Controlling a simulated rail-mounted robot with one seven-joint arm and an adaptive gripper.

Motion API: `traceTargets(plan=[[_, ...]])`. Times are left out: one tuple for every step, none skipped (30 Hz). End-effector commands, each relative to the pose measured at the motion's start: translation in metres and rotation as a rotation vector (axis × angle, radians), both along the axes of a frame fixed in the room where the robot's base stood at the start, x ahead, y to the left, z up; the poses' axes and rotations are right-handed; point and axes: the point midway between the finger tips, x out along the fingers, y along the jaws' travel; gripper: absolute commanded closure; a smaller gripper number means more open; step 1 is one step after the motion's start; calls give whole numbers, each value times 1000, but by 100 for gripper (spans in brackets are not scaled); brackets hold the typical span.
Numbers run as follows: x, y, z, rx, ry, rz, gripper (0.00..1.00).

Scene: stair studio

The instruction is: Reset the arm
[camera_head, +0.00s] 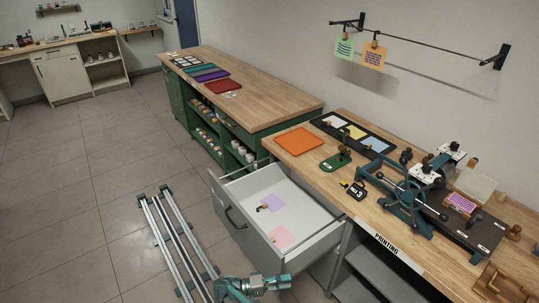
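Part of my arm shows at the bottom edge, just in front of an open grey drawer (236,215). It is folded low, with grey links and teal joint caps. I cannot make out gripper fingers in this view, so whether they hold anything is hidden. A lilac card (271,202) and a pink card (281,237) lie on the drawer's white floor.
The printing bench (300,165) carries an orange mat (299,141), a black tray of cards, a small green press (338,158) and a larger wheeled press (405,195). Two cards hang from a wall rail (420,47). My rail runs along the floor; open tiled floor (90,200) lies left.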

Motion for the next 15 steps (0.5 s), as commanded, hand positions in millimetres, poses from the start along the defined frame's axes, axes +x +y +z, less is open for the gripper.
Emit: traceTargets(plan=[[-6,-12,-6,17,27,-20,64],[-8,-18,-9,31,46,-30,64],[-12,-26,-15,49,74,-46,64],[-16,-33,-19,65,94,-59,64],[-20,-40,-25,82,117,-74,64],[-26,-50,-31,106,149,-93,64],[-31,-58,-37,128,175,-110,64],[-37,-66,-44,152,202,-127,64],[-46,-78,-52,188,240,-153,64],[-55,-87,-59,220,272,-175,64],[-65,-97,-68,257,307,-200,64],[-80,-110,-79,313,355,-235,64],[-93,-120,-88,360,392,-263,64],[-106,-129,-97,413,427,-291,64],[-126,-139,-109,487,474,-331,64]])
